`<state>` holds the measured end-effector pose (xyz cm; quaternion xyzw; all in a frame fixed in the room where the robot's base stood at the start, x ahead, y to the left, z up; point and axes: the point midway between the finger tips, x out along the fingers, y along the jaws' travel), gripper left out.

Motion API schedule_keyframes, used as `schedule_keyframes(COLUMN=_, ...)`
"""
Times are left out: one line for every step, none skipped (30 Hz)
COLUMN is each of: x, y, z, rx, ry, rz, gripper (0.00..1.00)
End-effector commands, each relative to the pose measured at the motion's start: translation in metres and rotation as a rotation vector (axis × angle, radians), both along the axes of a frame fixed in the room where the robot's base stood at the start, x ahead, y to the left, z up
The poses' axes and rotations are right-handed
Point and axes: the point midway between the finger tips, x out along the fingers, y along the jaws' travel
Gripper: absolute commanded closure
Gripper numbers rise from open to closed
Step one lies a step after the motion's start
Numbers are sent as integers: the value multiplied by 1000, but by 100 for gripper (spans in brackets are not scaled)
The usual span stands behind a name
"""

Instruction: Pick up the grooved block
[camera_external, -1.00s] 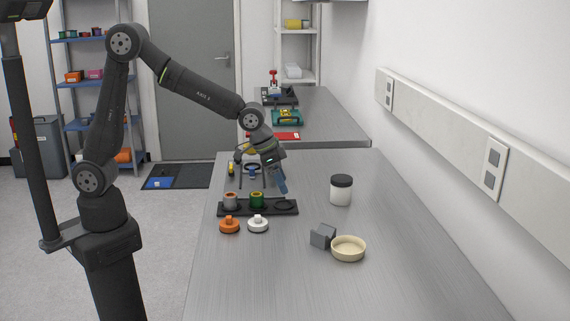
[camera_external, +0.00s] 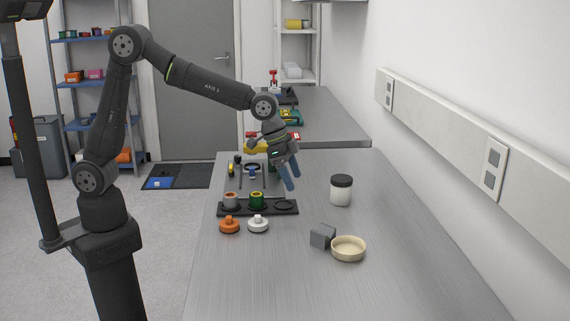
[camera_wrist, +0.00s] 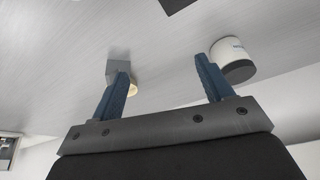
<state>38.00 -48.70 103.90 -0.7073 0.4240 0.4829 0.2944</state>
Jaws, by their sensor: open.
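The grooved block (camera_external: 322,236) is a small grey block on the bench, at the left of a shallow cream dish. In the wrist view the block (camera_wrist: 120,69) shows just beyond the left fingertip, which covers part of it. My gripper (camera_external: 290,186) has blue fingers and is open and empty. It is above the bench near the black holder, well behind the block in the outside view. In the wrist view my gripper (camera_wrist: 163,66) has its fingers wide apart, with bare bench between them.
The cream dish (camera_external: 348,250) stands close beside the block. A white jar with a black lid (camera_external: 341,190) stands behind them.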

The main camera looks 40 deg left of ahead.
Motion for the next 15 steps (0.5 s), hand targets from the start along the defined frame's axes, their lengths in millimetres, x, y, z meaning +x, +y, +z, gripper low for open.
schedule_keyframes(x=-7, y=-17, z=11, rx=-2, ry=1, rz=-81, gripper=27)
schedule_keyframes(x=-11, y=-25, z=17, rx=-3, ry=2, rz=-131, gripper=27)
schedule_keyframes(x=-17, y=-35, z=25, rx=-5, ry=3, rz=-197, gripper=27)
schedule_keyframes(x=-22, y=-43, z=31, rx=-8, ry=3, rz=-244, gripper=27)
schedule_keyframes(x=-26, y=-49, z=36, rx=-10, ry=3, rz=-286, gripper=27)
schedule_keyframes(x=-31, y=-56, z=43, rx=-14, ry=4, rz=-338, gripper=27)
schedule_keyframes(x=-34, y=-61, z=47, rx=-16, ry=2, rz=-373, gripper=27)
schedule_keyframes(x=-38, y=-64, z=50, rx=-19, ry=3, rz=-401, gripper=27)
schedule_keyframes(x=-41, y=-68, z=53, rx=-22, ry=3, rz=-432, gripper=27)
schedule_keyframes(x=-42, y=-70, z=55, rx=-23, ry=2, rz=-448, gripper=27)
schedule_keyframes(x=-43, y=-72, z=55, rx=-23, ry=2, rz=-462, gripper=27)
schedule_keyframes(x=-45, y=-74, z=54, rx=-24, ry=3, rz=-472, gripper=27)
schedule_keyframes(x=-45, y=-76, z=52, rx=-25, ry=2, rz=-476, gripper=27)
schedule_keyframes(x=-45, y=-77, z=48, rx=-25, ry=2, rz=-478, gripper=27)
schedule_keyframes(x=-45, y=-80, z=42, rx=-23, ry=4, rz=-479, gripper=27)
